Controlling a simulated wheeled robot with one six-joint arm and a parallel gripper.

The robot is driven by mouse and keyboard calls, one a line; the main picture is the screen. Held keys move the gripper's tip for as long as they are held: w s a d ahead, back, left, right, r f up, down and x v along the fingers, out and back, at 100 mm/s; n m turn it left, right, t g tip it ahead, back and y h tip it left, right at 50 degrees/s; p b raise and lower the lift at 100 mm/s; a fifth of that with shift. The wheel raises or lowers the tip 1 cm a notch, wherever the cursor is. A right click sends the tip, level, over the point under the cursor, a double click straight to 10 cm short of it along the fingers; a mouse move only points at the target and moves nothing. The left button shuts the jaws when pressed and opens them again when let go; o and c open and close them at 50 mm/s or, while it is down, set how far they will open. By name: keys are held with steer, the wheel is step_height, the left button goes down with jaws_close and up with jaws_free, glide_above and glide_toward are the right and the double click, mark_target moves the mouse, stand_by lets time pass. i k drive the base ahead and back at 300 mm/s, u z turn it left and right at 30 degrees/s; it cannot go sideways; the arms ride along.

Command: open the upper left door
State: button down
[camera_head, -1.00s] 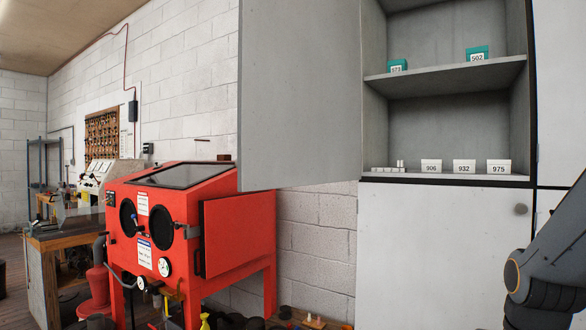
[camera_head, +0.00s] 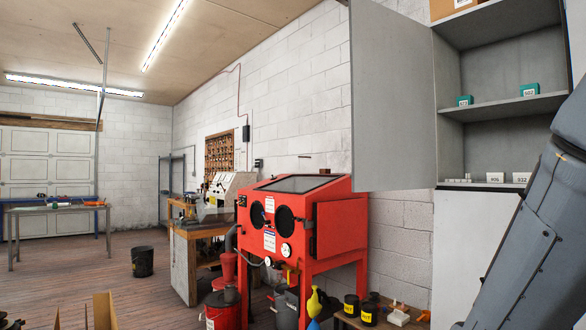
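The upper left door (camera_head: 393,100) is a grey panel on the wall cabinet at the right. It stands swung wide open, out to the left over the red blast cabinet. The shelves (camera_head: 505,106) behind it are exposed, with teal boxes (camera_head: 529,90) on one shelf and white labelled boxes (camera_head: 495,177) on the one below. A lower door (camera_head: 465,245) beneath is closed. My arm crosses the right edge, in front of part of the cabinet. My gripper is outside the picture.
A red blast cabinet (camera_head: 338,228) stands below and left of the open door. A low bench with dark jars (camera_head: 369,312) is near the bottom. A black bucket (camera_head: 142,261) stands on the wooden floor, which is largely clear at the left. A workbench (camera_head: 183,265) stands beyond.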

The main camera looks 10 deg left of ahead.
mark_target(393, 123)
steer(key=u, duration=0.85)
steer(key=i, duration=1.6)
steer(key=z, duration=1.15)
steer(key=i, duration=0.45)
steer(key=z, duration=0.5)
